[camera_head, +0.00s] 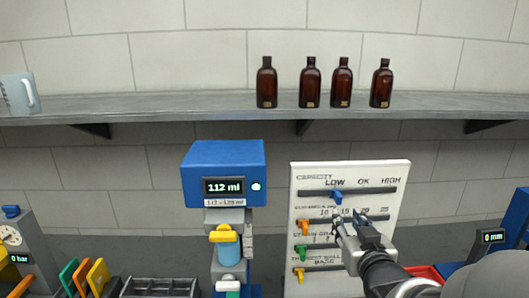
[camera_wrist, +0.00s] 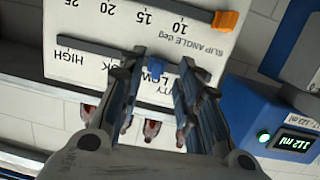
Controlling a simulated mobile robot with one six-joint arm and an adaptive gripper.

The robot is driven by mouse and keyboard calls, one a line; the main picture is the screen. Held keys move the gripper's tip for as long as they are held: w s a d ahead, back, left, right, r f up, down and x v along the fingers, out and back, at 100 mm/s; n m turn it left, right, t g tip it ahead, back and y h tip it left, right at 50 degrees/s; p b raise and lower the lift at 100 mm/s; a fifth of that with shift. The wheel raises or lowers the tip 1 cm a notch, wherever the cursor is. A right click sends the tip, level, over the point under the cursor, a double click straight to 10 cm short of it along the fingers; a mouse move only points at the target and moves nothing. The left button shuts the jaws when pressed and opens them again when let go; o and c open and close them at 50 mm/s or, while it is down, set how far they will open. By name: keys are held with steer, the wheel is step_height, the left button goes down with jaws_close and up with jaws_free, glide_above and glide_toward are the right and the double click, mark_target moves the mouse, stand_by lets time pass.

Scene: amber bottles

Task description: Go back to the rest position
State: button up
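My gripper (camera_head: 350,225) is in front of the white slider panel (camera_head: 300,250), at its right half in the head view. In the wrist view my gripper (camera_wrist: 158,90) has its two fingers spread apart, with nothing between them but the panel behind. The blue slider (camera_head: 336,196) on the top row is near LOW, and in the wrist view the blue slider (camera_wrist: 158,66) shows between the fingertips. I cannot tell whether a finger touches it. Orange, green and yellow sliders sit at the left of the lower rows; part of these rows is hidden behind my arm.
Several amber bottles (camera_head: 311,83) stand on the grey shelf (camera_head: 180,104) above, with a jug (camera_head: 18,94) at its left. A blue device (camera_head: 223,174) reading 112 ml is left of the panel. A red tray (camera_head: 425,272) and a 0 mm gauge (camera_head: 491,237) are at right.

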steer(key=s+a+f+g+b, duration=0.2)
steer(key=s+f+g, duration=0.1)
steer(key=s, duration=0.6)
steer(key=s+a+f+g+b, duration=0.3)
steer(key=s+f, duration=0.3)
steer(key=s, duration=0.4)
steer(key=s+a+f+g+b, duration=0.2)
steer(key=s+f+g, duration=0.2)
steer(key=s, duration=0.5)
steer(key=shift+s+a+f+g+y, duration=0.3)
steer(key=shift+a+g+y, duration=0.1)
steer(key=shift+g, duration=0.3)
steer(key=shift+w, duration=0.1)
stand_by(0.4)
